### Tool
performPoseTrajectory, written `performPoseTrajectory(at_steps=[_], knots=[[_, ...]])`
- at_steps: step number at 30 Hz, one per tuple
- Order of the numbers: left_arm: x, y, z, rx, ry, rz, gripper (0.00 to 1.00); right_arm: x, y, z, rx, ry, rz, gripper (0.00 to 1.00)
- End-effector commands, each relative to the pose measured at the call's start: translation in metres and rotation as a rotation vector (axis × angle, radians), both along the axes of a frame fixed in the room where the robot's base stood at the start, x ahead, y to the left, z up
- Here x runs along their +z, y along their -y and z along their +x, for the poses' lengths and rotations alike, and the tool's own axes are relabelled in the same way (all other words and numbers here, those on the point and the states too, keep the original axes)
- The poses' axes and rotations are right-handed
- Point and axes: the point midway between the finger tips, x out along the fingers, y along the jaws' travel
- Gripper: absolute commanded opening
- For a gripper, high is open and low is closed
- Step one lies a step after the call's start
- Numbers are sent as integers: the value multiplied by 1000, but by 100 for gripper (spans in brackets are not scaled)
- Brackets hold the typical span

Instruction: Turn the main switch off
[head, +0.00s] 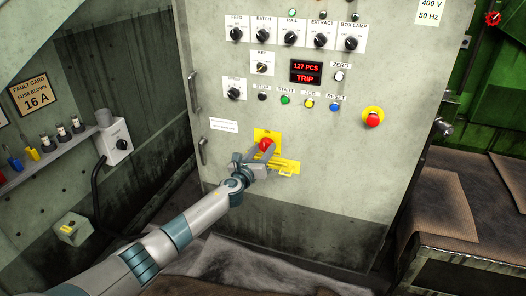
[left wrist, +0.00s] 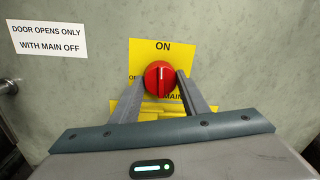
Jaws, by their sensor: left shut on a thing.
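The main switch is a round red knob (head: 266,145) on a yellow plate (head: 262,134) low on the grey cabinet door. In the left wrist view the red knob (left wrist: 160,78) has its white pointer line near upright, towards the word ON at the top of the yellow plate (left wrist: 180,52). Part of the plate's lettering is hidden by the fingers. My left gripper (head: 262,151) reaches the switch from below; in the left wrist view its two fingers (left wrist: 161,88) stand on either side of the knob, shut on it. My right gripper is not in view.
A yellow hasp (head: 285,168) sticks out just below the switch. Door handles (head: 202,150) are at the cabinet's left edge. A red emergency button (head: 373,117) and rows of knobs and buttons sit above. The display (head: 306,71) reads 127 PCS TRIP.

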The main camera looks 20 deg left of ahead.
Motion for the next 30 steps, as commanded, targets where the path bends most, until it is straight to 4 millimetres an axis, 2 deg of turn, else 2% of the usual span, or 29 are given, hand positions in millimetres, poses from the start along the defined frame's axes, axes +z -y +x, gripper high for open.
performPoseTrajectory(at_steps=[17, 30], knots=[[-4, 1, -1, 1, -17, -482, 19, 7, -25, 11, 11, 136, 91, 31], [-4, 2, 0, 0, -32, -902, 19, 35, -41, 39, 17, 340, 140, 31]])
